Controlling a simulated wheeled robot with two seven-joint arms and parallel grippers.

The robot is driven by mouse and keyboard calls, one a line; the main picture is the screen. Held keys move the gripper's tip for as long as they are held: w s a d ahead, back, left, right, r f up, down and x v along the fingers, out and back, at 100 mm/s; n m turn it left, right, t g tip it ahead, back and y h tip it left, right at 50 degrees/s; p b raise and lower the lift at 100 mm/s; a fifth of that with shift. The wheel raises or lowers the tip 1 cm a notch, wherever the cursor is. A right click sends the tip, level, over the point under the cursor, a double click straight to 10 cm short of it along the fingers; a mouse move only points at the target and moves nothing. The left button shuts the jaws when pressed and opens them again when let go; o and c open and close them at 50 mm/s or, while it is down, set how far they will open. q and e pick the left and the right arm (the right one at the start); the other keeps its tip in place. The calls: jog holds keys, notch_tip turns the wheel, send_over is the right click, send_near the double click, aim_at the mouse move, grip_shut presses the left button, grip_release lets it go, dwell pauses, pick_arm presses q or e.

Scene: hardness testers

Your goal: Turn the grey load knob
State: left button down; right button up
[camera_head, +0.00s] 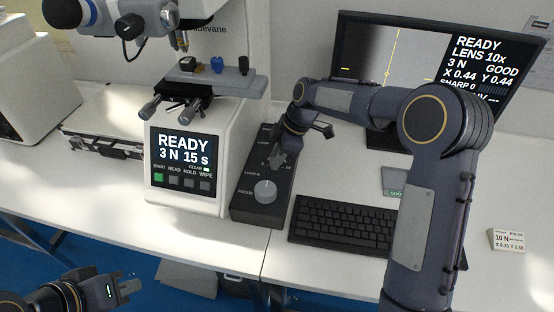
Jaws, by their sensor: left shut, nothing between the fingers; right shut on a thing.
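The dark control box (254,212) stands right of the white hardness tester (187,216). My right gripper (275,158) reaches down onto its upper part, shut on the grey load knob, which the fingers mostly hide. Small scale marks show beside the fingers. A second, pale round knob (265,191) sits lower on the box, near the FOCUS label, clear of the fingers. The tester's display (184,158) reads READY, 3 N, 15 s. My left gripper (122,284) is shut and empty at the lower left, apart from the table.
A black keyboard (342,224) lies right of the box. The monitor (480,62) behind reads 3 N, partly hidden by my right arm. A card (507,241) reading 10 N stands at the right.

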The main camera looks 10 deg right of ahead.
jog(key=m+t+b, duration=0.1)
jog(key=m, duration=0.2)
jog(key=shift+s, duration=0.1)
jog(key=m+t+b, duration=0.1)
jog(key=m, duration=0.1)
jog(key=shift+s+m+h, duration=0.1)
jog(key=shift+m+h, duration=0.2)
jog(key=shift+h, duration=0.1)
jog(key=m, duration=0.2)
jog(key=shift+a+m+t+h, duration=0.15)
jog(key=shift+m+t+h, duration=0.15)
jog(key=shift+t+h, duration=0.1)
jog(key=shift+m+t+h+b, duration=0.35)
jog(key=shift+m+h, duration=0.35)
jog(key=shift+m, duration=1.4)
jog(key=o, duration=1)
